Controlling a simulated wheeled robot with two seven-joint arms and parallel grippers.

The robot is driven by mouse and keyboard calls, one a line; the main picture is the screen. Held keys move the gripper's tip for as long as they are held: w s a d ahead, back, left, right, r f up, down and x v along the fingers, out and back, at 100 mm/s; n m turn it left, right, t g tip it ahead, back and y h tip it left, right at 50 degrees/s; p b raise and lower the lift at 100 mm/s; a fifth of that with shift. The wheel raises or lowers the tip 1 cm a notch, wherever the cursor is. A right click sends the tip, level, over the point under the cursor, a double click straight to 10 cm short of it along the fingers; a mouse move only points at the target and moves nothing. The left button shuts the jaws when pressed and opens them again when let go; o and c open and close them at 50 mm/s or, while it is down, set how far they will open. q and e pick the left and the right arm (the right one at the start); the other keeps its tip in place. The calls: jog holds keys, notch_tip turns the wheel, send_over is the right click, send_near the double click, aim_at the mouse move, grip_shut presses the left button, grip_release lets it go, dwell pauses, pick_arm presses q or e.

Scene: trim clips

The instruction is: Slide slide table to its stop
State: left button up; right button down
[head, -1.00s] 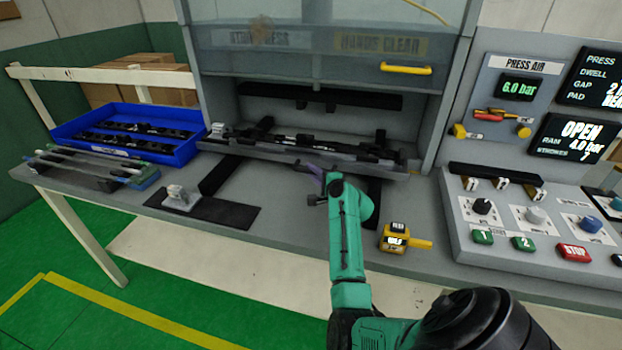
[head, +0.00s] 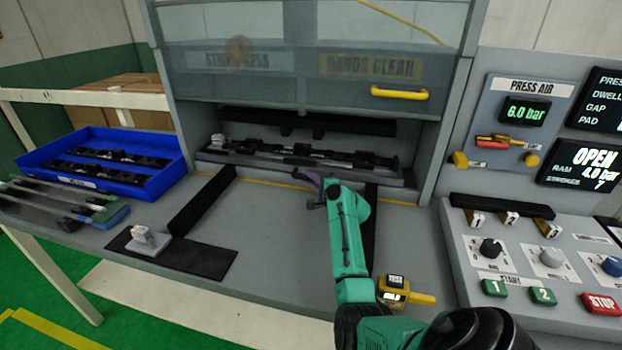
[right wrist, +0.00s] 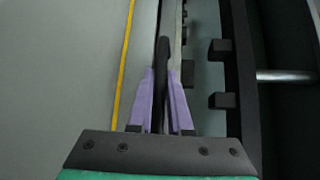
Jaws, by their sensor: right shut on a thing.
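The slide table (head: 262,166) is a grey plate inside the press opening, with a long dark trim part (head: 310,153) lying along it. Its front edge lies behind a yellow line on the bench. My right gripper (head: 308,184) is at the front of the table, right of its middle. In the right wrist view, its purple fingers (right wrist: 162,95) are shut on a black bar handle (right wrist: 162,60). The fingers hide part of the handle. Whether the table touches a stop at the back cannot be seen. My left gripper is not in view.
Two black rails (head: 203,198) run forward on the bench. A clear guard with a yellow handle (head: 400,93) is raised above the opening. A blue tray (head: 155,180) stands left, a black mat (head: 210,262) in front, a yellow device (head: 395,288) and control panel (head: 530,255) right.

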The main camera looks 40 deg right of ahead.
jog(key=shift+d+r, duration=0.1)
jog(key=shift+r, duration=0.1)
jog(key=c, duration=0.9)
grip_release()
jog(key=shift+o, duration=0.2)
jog(key=shift+w+f, duration=0.15)
jog(key=shift+f, duration=0.05)
jog(key=p+v, duration=0.2)
jog(key=v, duration=0.1)
jog(key=p+v, duration=0.3)
jog(key=shift+s+r, duration=0.25)
jog(key=shift+r, duration=0.05)
jog(key=v, duration=0.2)
jog(key=p+v, duration=0.1)
jog(key=v, duration=0.1)
jog(key=p+v, duration=0.1)
jog(key=v, duration=0.2)
jog(key=shift+f, duration=0.25)
jog(key=shift+s, duration=0.5)
